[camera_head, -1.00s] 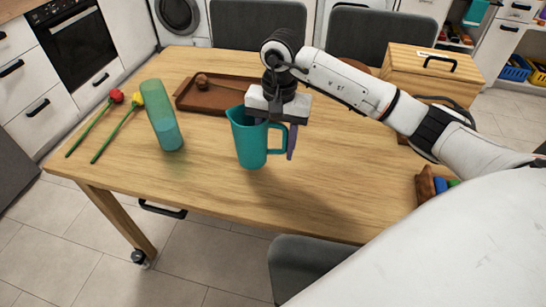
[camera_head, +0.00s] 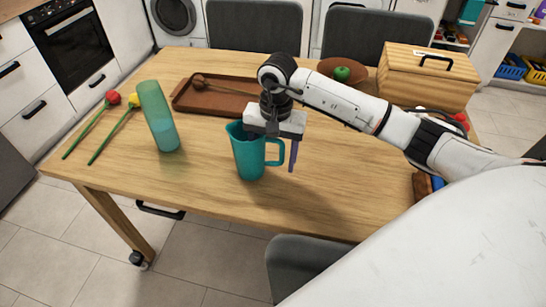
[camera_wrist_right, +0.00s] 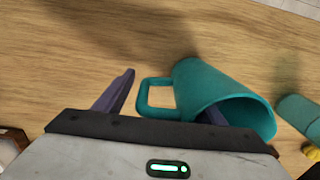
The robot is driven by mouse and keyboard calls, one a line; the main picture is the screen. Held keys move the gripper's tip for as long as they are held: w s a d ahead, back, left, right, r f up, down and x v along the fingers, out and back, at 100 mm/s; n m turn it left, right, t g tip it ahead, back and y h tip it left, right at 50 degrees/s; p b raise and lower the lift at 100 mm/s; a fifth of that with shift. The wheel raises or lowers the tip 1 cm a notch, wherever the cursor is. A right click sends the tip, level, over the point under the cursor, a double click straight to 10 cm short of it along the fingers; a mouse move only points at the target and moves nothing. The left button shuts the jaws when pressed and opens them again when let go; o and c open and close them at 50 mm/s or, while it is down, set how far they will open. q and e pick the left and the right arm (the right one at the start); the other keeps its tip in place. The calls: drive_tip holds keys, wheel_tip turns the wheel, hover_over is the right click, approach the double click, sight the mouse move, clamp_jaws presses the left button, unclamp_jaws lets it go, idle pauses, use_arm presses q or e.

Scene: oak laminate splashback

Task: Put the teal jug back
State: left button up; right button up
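The teal jug (camera_head: 248,155) stands upright, apparently on the table, near the middle of its front half, with its handle to the right. My right gripper (camera_head: 280,150) is above its handle side, pointing down. One purple finger hangs right of the handle with a gap; the other is hidden by the jug in the head view. In the right wrist view the jug (camera_wrist_right: 205,88) shows its handle between the spread fingers of my gripper (camera_wrist_right: 165,95), the other finger at the jug's mouth. The fingers look open. My left gripper is out of view.
A green-blue vase (camera_head: 158,115) stands left of the jug, with a red and a yellow flower (camera_head: 112,130) beyond it. A brown tray (camera_head: 215,103), a bowl (camera_head: 343,72) with a green apple, and a wooden box (camera_head: 425,75) are behind.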

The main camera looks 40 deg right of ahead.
sight(275, 139)
drive_tip(key=r, duration=1.2)
drive_tip(key=shift+s+d+r+b, duration=0.15)
drive_tip(key=shift+s+r+b, duration=0.05)
drive_tip(key=shift+b, duration=0.15)
